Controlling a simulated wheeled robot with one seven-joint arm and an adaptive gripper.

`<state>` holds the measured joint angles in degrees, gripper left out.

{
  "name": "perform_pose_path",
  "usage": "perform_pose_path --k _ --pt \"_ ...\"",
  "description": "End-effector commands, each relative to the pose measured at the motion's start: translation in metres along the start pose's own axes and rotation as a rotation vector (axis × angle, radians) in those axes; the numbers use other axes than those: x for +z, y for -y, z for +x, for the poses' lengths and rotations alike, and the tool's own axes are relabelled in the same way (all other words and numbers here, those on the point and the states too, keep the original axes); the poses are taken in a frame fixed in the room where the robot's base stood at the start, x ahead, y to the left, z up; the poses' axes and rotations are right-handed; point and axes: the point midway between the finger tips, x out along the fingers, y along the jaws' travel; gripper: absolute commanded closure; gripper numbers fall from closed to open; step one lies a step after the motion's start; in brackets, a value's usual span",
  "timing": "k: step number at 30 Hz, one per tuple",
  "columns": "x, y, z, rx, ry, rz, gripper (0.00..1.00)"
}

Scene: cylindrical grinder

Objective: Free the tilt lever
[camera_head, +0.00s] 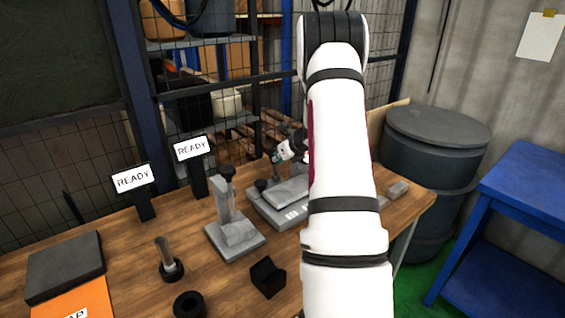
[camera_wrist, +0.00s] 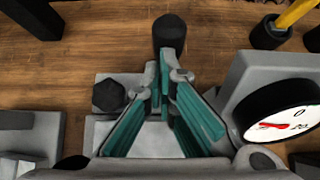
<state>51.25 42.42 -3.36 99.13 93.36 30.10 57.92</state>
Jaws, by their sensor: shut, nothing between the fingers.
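A grey fixture (camera_head: 272,208) with flat plates stands on the bench, partly hidden behind my arm. A black knob (camera_head: 261,185) sits at its left end; a black faceted knob (camera_wrist: 108,96) also shows left of my fingers in the wrist view. A black cylindrical grip (camera_wrist: 170,31), which looks like the tilt lever's end, stands just beyond my fingertips. My gripper (camera_wrist: 166,68) is shut and empty, its teal fingers converging near that grip; whether they touch it I cannot tell. In the head view my gripper (camera_head: 290,150) is above the fixture, mostly hidden.
A dial gauge (camera_wrist: 285,112) sits close right of my fingers. A grey stand (camera_head: 235,234), a black block (camera_head: 268,277), a black ring (camera_head: 189,304) and a pin in a base (camera_head: 170,262) stand on the bench left of my arm. Two READY signs (camera_head: 133,180) stand behind.

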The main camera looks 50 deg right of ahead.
Motion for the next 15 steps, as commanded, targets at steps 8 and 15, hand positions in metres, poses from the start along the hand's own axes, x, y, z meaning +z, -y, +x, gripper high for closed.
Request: perform_pose_path --k 8,15 --pt "0.013 0.0 0.011 0.001 0.001 -0.001 1.0" --pt "0.018 0.0 0.015 0.001 0.001 0.0 1.0"
